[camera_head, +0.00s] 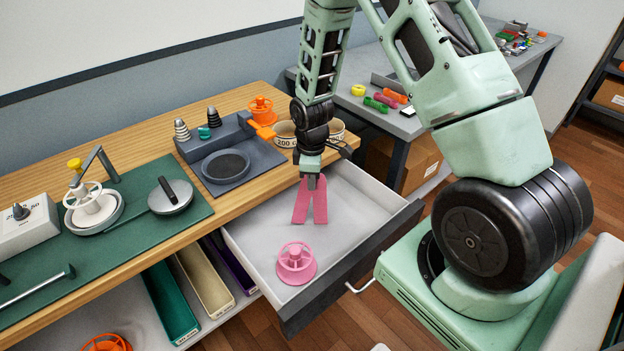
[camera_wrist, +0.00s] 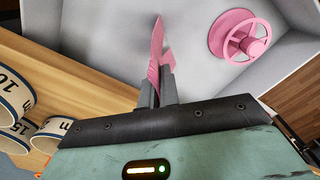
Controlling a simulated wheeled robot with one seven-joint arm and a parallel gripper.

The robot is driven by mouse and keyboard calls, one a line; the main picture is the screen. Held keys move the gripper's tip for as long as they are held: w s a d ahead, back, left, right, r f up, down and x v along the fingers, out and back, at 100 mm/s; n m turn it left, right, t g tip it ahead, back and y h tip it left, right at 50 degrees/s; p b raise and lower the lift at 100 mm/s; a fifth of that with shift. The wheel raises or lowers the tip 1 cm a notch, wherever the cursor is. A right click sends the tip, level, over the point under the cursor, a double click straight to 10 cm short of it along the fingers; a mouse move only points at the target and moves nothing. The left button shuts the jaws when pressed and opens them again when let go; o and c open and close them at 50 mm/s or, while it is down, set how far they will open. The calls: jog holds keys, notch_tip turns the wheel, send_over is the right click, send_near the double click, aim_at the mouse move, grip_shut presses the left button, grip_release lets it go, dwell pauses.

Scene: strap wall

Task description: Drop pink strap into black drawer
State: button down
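The pink strap (camera_head: 301,203) hangs folded from my gripper (camera_head: 312,178), its two ends pointing down over the open drawer. In the wrist view my gripper (camera_wrist: 157,93) is shut on the pink strap (camera_wrist: 156,55), which extends away from the fingertips. The drawer (camera_head: 343,264) is pulled out from under the wooden bench; it has a dark front and a light grey inside. I cannot tell whether the strap's lower ends touch the drawer floor.
A pink spoked reel (camera_head: 296,263) lies in the drawer near its front; it also shows in the wrist view (camera_wrist: 240,36). Labelled round containers (camera_head: 286,133) stand on the bench behind my gripper. Coloured narrow bins (camera_head: 205,279) sit below the bench, left of the drawer.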

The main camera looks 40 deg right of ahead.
notch_tip(320, 180, down, 6)
jog(key=b, duration=0.4)
jog(key=shift+r, duration=0.1)
jog(key=shift+c, duration=1.4)
grip_release()
jog(key=shift+r, duration=0.1)
notch_tip(320, 180, up, 5)
jog(key=p, duration=0.4)
jog(key=shift+r, duration=0.2)
